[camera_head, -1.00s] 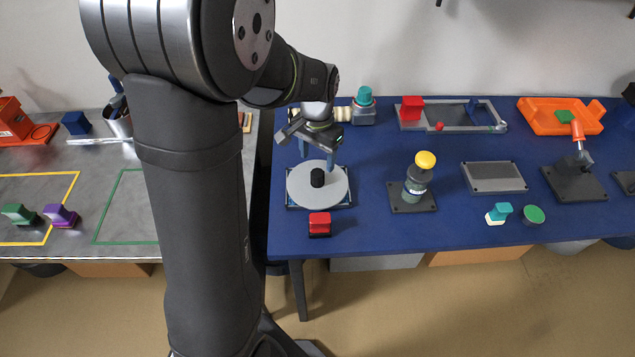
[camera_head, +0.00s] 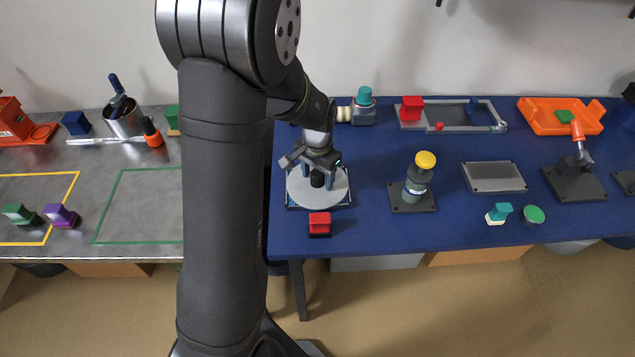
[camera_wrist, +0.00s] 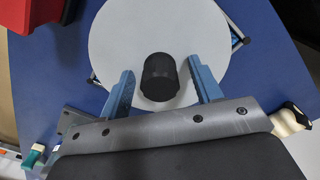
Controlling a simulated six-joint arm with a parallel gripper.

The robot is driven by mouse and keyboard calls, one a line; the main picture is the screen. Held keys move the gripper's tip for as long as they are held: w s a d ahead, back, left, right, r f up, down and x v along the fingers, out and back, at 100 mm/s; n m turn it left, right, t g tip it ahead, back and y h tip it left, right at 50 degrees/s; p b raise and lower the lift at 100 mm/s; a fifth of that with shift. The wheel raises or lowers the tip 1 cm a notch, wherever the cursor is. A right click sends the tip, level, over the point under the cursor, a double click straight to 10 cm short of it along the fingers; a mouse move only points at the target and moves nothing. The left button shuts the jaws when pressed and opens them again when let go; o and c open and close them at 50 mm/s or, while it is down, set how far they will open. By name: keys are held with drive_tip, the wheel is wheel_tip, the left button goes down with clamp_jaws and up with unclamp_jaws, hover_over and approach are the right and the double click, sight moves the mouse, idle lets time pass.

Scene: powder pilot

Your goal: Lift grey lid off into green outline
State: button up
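The grey lid (camera_head: 333,197) is a round disc with a black knob (camera_head: 317,181) at its middle. It lies level on a blue-edged base on the blue table. In the wrist view the lid (camera_wrist: 120,40) fills the upper middle, with the knob (camera_wrist: 160,78) between my fingers. My gripper (camera_wrist: 161,86) is open, its two blue fingers apart on either side of the knob with gaps to both. In the head view my gripper (camera_head: 312,172) is over the lid. The green outline (camera_head: 125,205) is on the grey table at left, empty where visible; my arm hides its right part.
A red block (camera_head: 319,223) stands in front of the lid. A yellow-capped bottle (camera_head: 418,180) stands to its right, and a teal-topped device (camera_head: 363,106) behind. A yellow outline (camera_head: 72,190) with green and purple blocks lies left of the green one.

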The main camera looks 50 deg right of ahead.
sight(319, 173)
drive_tip(key=c, duration=1)
drive_tip(key=shift+r, duration=0.15)
drive_tip(key=shift+r, duration=0.25)
wheel_tip(319, 173, up, 4)
drive_tip(key=shift+s+f, duration=0.1)
drive_tip(key=s+r, duration=0.6)
drive_tip(key=s, duration=0.5)
drive_tip(key=shift+s+a+r, duration=0.25)
